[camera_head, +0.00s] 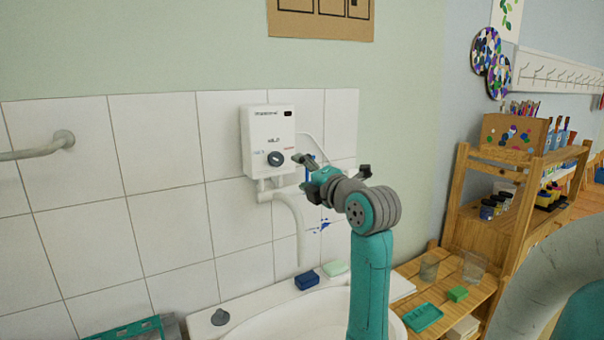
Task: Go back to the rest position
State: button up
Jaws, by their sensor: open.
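My teal and grey arm rises from the bottom of the head view. My gripper (306,174) is at its end, in front of the white wall-mounted water heater (268,138). The gripper is open, and I see nothing held in it. Its dark fingertips show just right of the heater's round dark knob (275,158). I cannot tell whether a finger touches the knob or the heater. The lower right part of the heater and its pipes are partly hidden behind the gripper.
Below is a white sink (289,325), partly hidden by my arm. A blue sponge (307,280) and a pale green soap (335,268) lie on its back edge. A wooden shelf (460,200) with jars and brushes stands at right. A towel rail (40,150) is at left.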

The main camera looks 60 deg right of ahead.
dwell(0.3)
jog(key=w+a+f+m+y, duration=0.1)
jog(key=w+a+f+m, duration=0.1)
jog(key=a+f, duration=0.5)
jog(key=w+a+f+m, duration=0.1)
jog(key=a+f+m, duration=0.2)
jog(key=f, duration=0.7)
jog(key=w+a+f+m+y, duration=0.1)
jog(key=w+a+f+m, duration=0.1)
jog(key=a+f, duration=0.55)
jog(key=s+a+f+m+y, duration=0.1)
jog(key=s+a+f+m, duration=0.25)
jog(key=a+f, duration=0.5)
jog(key=s+a+f+m+y, duration=0.1)
jog(key=s+a+f, duration=0.35)
jog(key=s, duration=0.25)
jog(key=s+a+f+m+y, duration=0.1)
jog(key=s+a+f+y, duration=0.15)
jog(key=s+a, duration=0.35)
jog(key=s+a+f+m+y, duration=0.1)
jog(key=s+a+f, duration=0.3)
jog(key=s, duration=0.4)
jog(key=s+a+r+m+y, duration=0.1)
jog(key=s+a+r, duration=0.1)
jog(key=s, duration=0.7)
jog(key=shift+a+g+y, duration=0.3)
jog(key=shift+a+y, duration=0.05)
jog(key=shift+a, duration=0.3)
jog(key=shift+s, duration=0.1)
